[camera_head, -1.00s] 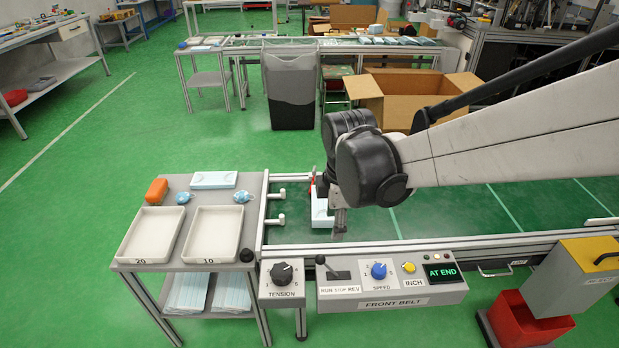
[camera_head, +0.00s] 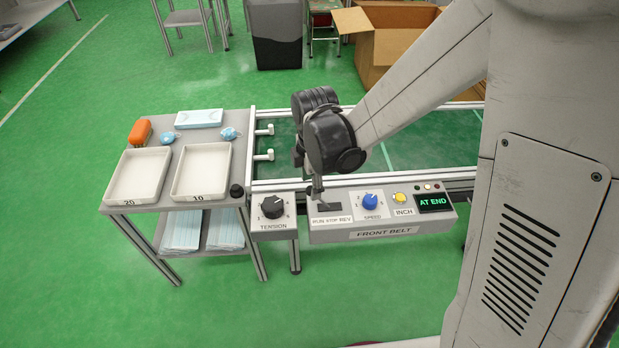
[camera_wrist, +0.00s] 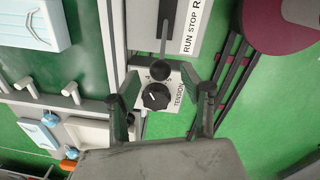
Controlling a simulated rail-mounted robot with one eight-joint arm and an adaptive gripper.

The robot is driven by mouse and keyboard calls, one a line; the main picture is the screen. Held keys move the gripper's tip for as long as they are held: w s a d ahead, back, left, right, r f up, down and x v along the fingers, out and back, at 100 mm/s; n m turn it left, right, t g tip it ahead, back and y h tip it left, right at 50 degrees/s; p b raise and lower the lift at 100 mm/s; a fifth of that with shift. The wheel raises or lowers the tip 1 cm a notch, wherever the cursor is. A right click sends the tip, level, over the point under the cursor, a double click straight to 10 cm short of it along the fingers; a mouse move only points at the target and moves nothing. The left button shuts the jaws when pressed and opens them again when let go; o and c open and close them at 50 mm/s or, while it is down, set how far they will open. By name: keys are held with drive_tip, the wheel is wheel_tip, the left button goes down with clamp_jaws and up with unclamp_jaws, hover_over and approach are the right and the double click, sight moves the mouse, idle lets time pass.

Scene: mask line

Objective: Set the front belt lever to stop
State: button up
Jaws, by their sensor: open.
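The front belt panel (camera_head: 385,233) carries a slot plate (camera_head: 330,208) marked RUN STOP REV. In the wrist view the belt lever (camera_wrist: 159,70) has a grey rod and a round black knob. It leans toward the RUN end, with its knob over the edge of the tension box. My gripper (camera_wrist: 162,80) is open, its two fingers apart on either side of the knob; I see no contact.
The tension dial (camera_head: 273,206) is close left of the lever. The blue speed dial (camera_head: 370,201), yellow inch button (camera_head: 399,197) and AT END display (camera_head: 434,202) are to its right. A side table with two white trays (camera_head: 201,171) stands at left.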

drive_tip(key=shift+f+b, duration=0.3)
drive_tip(key=shift+f, duration=1.25)
clamp_jaws()
